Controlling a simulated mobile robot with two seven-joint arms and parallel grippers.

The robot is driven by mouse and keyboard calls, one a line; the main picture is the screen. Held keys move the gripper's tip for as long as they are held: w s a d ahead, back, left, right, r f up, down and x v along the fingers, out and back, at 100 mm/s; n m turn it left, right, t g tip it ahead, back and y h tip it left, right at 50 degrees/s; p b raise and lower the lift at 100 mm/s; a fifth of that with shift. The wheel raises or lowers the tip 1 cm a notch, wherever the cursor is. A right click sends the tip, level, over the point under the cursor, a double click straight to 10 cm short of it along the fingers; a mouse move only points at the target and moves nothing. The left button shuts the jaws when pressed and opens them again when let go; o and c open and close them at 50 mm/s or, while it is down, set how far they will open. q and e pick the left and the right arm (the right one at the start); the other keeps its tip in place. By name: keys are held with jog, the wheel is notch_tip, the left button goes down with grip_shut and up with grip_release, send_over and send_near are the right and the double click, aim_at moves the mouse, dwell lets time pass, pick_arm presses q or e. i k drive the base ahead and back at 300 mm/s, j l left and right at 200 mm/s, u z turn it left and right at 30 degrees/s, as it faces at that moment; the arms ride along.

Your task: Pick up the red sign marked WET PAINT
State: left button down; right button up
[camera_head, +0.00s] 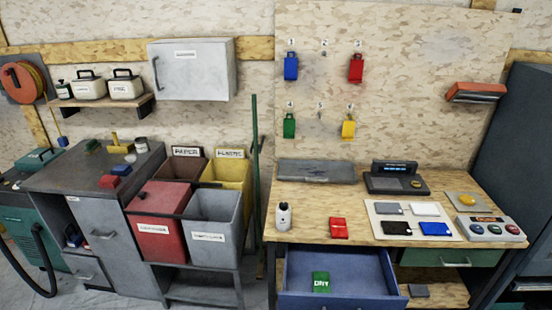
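A small flat red piece (338,228) lies on the wooden workbench top, near its front edge and right of a white bottle. It has faint markings that I cannot read, so I cannot tell whether it says WET PAINT. A green sign marked DRY (320,282) lies in the open blue drawer (372,274) below. A red tag-like item (355,68) hangs on the wall board under label 3. Neither of my grippers is in view.
The workbench (268,224) also holds a white bottle (283,216), a tray of cards (437,211), a dark device (398,178) and a button box (490,229). The open drawer juts out below the bench front. Bins (213,227) and a grey cabinet (110,230) stand left.

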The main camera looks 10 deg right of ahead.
aim_at(339, 230)
jog(key=z, duration=0.9)
